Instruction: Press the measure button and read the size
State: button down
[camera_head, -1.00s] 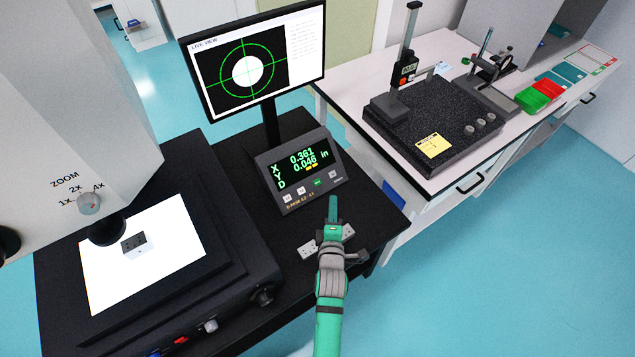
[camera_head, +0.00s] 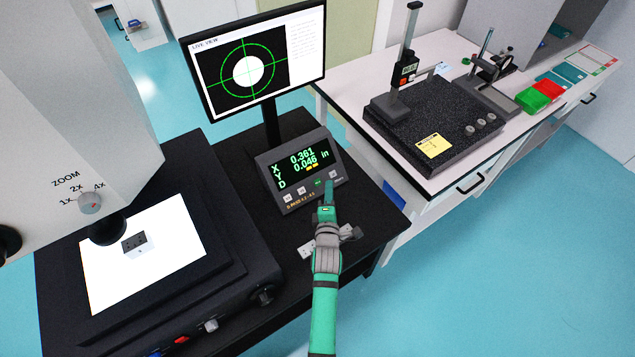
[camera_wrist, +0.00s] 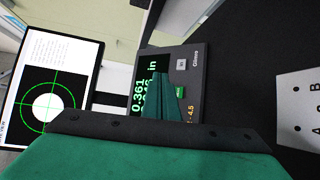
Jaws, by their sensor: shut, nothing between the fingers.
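The readout box (camera_head: 270,185) stands on the black bench below the monitor. Its screen (camera_head: 301,160) shows X 0.361, Y 0.046, in, and a D line with no readable number beside it. A green button (camera_head: 318,183) is on its lower panel among several white ones; it also shows in the wrist view (camera_wrist: 180,92). My gripper (camera_head: 329,186) is shut and empty, its fingertips just in front of the panel, close to the green button. In the wrist view the green fingers (camera_wrist: 162,90) overlap the panel; I cannot tell whether they touch it.
The monitor (camera_head: 255,62) shows a white circle in a green crosshair. A lit stage (camera_head: 180,260) with a small grey part (camera_head: 136,243) is at left. A plate with holes (camera_head: 307,250) lies near my wrist. A gauge bench stands at right.

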aim_at(320, 179)
jog(key=w+f, duration=0.1)
jog(key=w+a+f, duration=0.1)
jog(key=shift+w+a+f, duration=0.25)
jog(key=shift+a+f, duration=0.05)
jog(key=shift+f, duration=0.1)
jog(key=shift+w+a+f, duration=0.4)
jog(key=shift+a+f, duration=0.05)
jog(key=shift+f, duration=0.1)
jog(key=shift+w, duration=0.1)
dwell(1.4)
jog(key=shift+w+a+f, duration=0.15)
jog(key=shift+a+f, duration=0.1)
jog(key=shift+w+f, duration=0.2)
jog(key=shift+f, duration=0.05)
dwell(0.8)
jog(key=shift+a+f, duration=0.1)
jog(key=shift+a, duration=0.1)
dwell(0.4)
jog(key=shift+s+d+r, duration=0.4)
jog(key=shift+r, duration=0.2)
